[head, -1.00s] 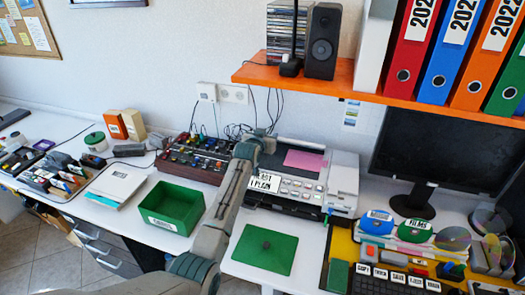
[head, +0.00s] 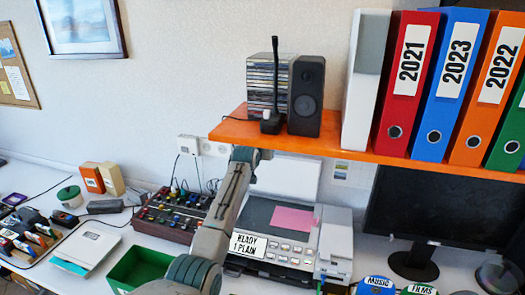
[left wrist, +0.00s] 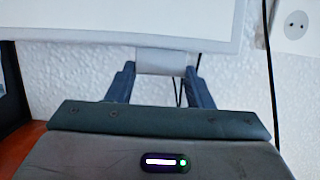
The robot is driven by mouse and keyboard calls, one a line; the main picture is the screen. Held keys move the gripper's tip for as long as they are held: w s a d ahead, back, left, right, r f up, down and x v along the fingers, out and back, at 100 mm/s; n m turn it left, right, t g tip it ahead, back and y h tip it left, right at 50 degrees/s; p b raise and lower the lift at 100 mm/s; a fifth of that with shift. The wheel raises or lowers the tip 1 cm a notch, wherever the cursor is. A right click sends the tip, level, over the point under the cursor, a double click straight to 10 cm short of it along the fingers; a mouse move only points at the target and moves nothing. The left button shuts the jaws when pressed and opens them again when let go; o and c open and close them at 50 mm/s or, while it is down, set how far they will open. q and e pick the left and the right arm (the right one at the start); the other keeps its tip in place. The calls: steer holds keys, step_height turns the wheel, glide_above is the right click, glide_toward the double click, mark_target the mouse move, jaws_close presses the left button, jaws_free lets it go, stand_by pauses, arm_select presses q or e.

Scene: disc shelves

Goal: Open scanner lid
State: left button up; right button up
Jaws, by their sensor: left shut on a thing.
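The scanner (head: 325,240) stands on the desk with its lid (head: 288,178) raised. The lid's pale inner face stands steeply behind the dark glass (head: 262,212), and a pink sheet (head: 292,219) lies on the glass. My left arm reaches up past the scanner's left side. My left gripper (left wrist: 164,75) is shut on the small grey tab (left wrist: 163,62) at the lid's edge. The pale lid panel also shows across the top of the left wrist view (left wrist: 90,22). In the head view the fingertips are mostly hidden at the lid's upper left. My right gripper is not in view.
An orange shelf (head: 226,130) with a black speaker (head: 306,95) and binders hangs just above the raised lid. A red mixer panel (head: 172,215) and a green box (head: 130,270) are left of the scanner, and a monitor (head: 450,205) is to the right.

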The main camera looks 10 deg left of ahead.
arm_select(q)
steer(key=shift+w+r, duration=0.4)
steer(key=shift+w, duration=0.1)
steer(key=o, duration=1.4)
steer(key=shift+s, duration=0.1)
steer(key=shift+s+f, duration=0.1)
steer(key=shift+f, duration=0.05)
steer(key=shift+b+v, duration=1.55)
steer(key=shift+v, duration=3.9)
